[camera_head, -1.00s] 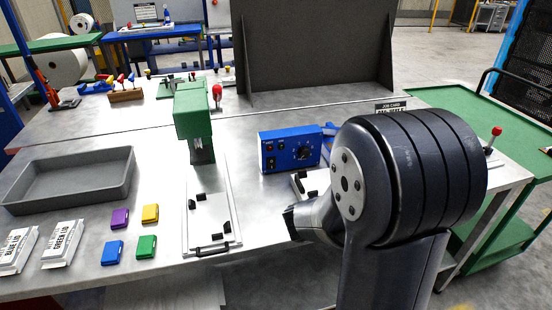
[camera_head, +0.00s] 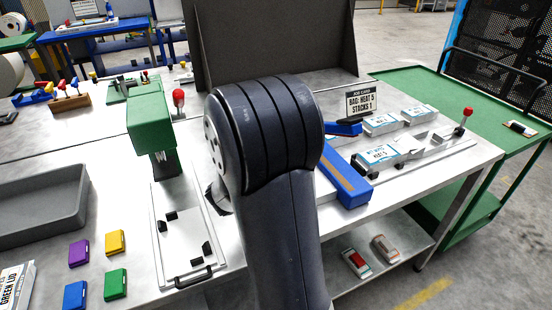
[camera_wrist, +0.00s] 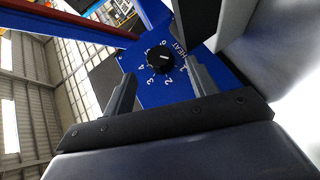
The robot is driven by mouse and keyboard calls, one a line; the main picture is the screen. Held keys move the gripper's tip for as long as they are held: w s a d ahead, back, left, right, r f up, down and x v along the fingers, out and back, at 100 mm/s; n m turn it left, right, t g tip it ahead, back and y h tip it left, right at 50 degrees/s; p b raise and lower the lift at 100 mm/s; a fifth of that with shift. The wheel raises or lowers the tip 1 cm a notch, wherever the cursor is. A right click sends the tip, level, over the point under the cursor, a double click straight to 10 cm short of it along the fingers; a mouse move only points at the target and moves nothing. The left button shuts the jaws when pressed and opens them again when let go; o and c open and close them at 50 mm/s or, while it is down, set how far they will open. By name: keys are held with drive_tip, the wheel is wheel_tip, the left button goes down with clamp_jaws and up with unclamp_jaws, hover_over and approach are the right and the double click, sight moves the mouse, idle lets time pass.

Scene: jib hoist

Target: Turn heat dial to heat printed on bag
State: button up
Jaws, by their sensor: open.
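In the wrist view, the black heat dial (camera_wrist: 160,58) sits on a blue panel (camera_wrist: 150,92), ringed by white numbers 1 to 6 and the word HEAT. A pale mark shows on the knob; I cannot tell which number it points to. My gripper (camera_wrist: 161,82) is open, with one finger either side of the dial and nothing between them. Contact with the dial cannot be seen. In the head view, my arm hides the dial's box and gripper. White-and-blue bags (camera_head: 380,156) lie on the right of the bench; their print is too small to read.
A job card (camera_head: 361,101) reads "BAG: HEAT 5, STACKS 1". A blue sealer bar (camera_head: 345,178) lies right of my arm. A green press (camera_head: 150,118) stands left of it. A grey tray (camera_head: 42,205) and coloured blocks (camera_head: 115,242) are further left.

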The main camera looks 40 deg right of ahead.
drive_tip(key=shift+x, duration=2)
drive_tip(key=shift+c, duration=0.3)
drive_tip(key=c, duration=0.9)
